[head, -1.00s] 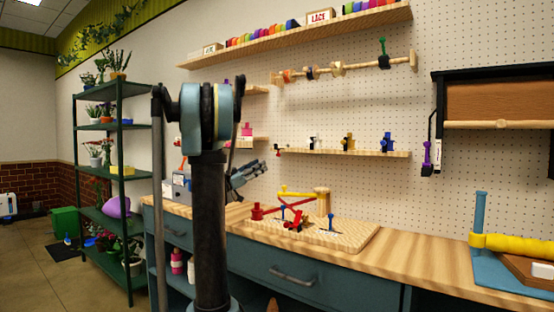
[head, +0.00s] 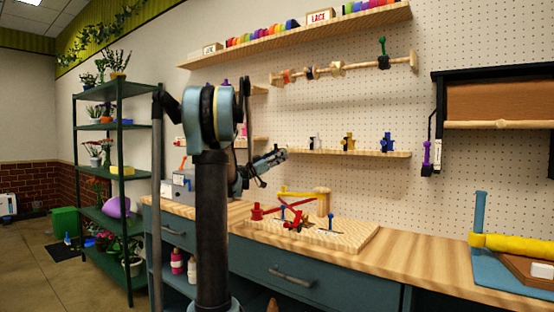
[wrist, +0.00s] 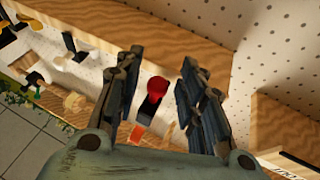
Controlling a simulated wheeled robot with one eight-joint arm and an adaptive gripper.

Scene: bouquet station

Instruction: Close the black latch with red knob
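The black latch (wrist: 149,110) with its red knob (wrist: 158,86) shows in the wrist view between my gripper's two fingers, with clear space on both sides. In the head view my gripper (head: 276,156) is raised at the left end of the small wooden latch shelf (head: 375,154) on the pegboard and hides the latch there. My gripper (wrist: 161,62) is open and empty in the wrist view, its fingers spread around the knob without visible contact. I cannot tell the latch's exact position.
A white-and-black latch (head: 314,143), a yellow latch (head: 348,142) and a blue latch (head: 379,143) stand along the same shelf. Below, a wooden board (head: 345,236) with red, yellow and blue parts lies on the workbench (head: 420,262). The air before the pegboard is free.

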